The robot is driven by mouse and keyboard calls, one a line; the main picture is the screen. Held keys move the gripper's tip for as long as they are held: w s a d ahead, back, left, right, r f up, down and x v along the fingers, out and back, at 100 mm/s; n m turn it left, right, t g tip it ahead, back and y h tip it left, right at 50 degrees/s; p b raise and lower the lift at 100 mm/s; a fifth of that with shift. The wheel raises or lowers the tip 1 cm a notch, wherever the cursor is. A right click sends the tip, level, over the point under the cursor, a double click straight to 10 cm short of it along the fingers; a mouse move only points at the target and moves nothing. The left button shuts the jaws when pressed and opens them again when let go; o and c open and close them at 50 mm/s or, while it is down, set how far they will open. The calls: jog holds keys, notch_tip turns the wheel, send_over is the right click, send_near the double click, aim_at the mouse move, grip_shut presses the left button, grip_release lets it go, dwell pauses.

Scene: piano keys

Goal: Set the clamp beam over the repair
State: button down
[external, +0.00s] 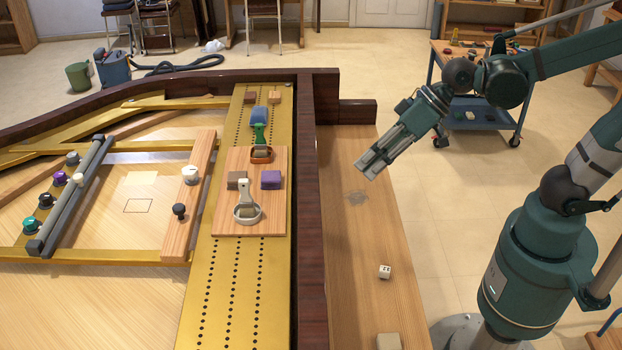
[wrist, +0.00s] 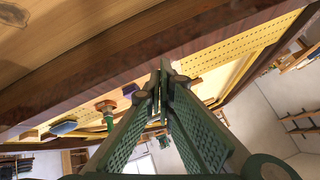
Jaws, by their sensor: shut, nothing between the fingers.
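My gripper (external: 370,168) is shut and empty, raised above the wooden ledge right of the piano's dark rim. In the wrist view its fingers (wrist: 163,88) meet with nothing between them. A wooden beam (external: 201,190) with a white knob (external: 190,174) and a black knob (external: 180,211) lies across the gold frame bars. A dark grey bar (external: 76,194) lies farther left, with several coloured knobs beside it. I cannot tell which is the clamp beam. Between them, the soundboard shows a pale patch (external: 140,178) and an outlined square (external: 138,206); either may mark the repair.
A wooden board (external: 228,222) on the perforated gold plate holds small blocks, a white-handled ring tool and an orange-rimmed piece. The dark rim (external: 309,230) stands between my gripper and the frame. A white die (external: 384,271) sits on the ledge.

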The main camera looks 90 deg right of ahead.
aim_at(227, 138)
jog(key=w+d+f+m+t, duration=0.25)
jog(key=w+d+m, duration=0.45)
jog(key=w+d, duration=0.95)
jog(key=w+d+f+m+t, duration=0.1)
jog(key=w+d+m, duration=0.1)
jog(key=d, duration=0.5)
jog(key=w+d+f+m+t+p, duration=0.1)
jog(key=d+f+m, duration=0.1)
jog(key=d, duration=0.4)
jog(key=w+d+f+m+t+h, duration=0.1)
jog(key=w+d+f+m, duration=0.1)
jog(key=d, duration=0.5)
jog(key=shift+w+d+f+t+p, duration=0.2)
jog(key=shift+w+d+t+p, duration=0.1)
jog(key=shift+d+t+p, duration=0.05)
jog(key=shift+d+f+m, duration=0.25)
jog(key=shift+d+m, duration=0.05)
jog(key=shift+d, duration=0.25)
jog(key=b+x, duration=0.1)
jog(key=x, duration=0.5)
jog(key=b+x, duration=0.1)
jog(key=x, duration=0.6)
jog(key=b+x, duration=0.1)
jog(key=x, duration=0.6)
jog(key=shift+d+r, duration=0.1)
jog(key=shift+d, duration=0.1)
jog(key=shift+w, duration=0.15)
